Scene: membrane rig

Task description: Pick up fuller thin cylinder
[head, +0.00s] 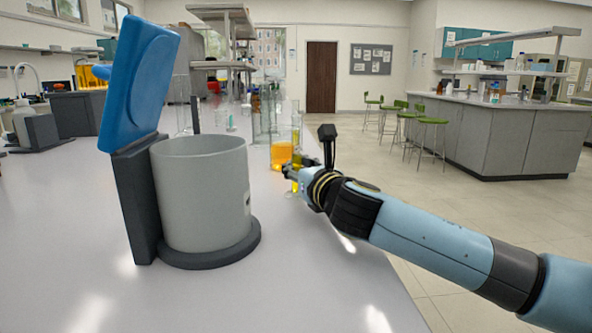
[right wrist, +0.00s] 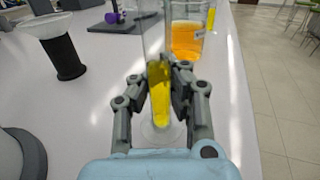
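A thin clear cylinder (right wrist: 158,95) with yellow liquid stands upright on the bench in the right wrist view, its round foot on the white top. My right gripper (right wrist: 162,76) has one finger on each side of it at the liquid's upper part, and both fingertips appear to touch the glass. My left gripper is not in view.
A beaker of orange liquid (head: 282,153) stands just behind the gripper; it also shows in the right wrist view (right wrist: 187,38). A large grey container (head: 203,195) with a raised blue lid (head: 140,80) stands to the left. Several clear glass vessels stand farther back.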

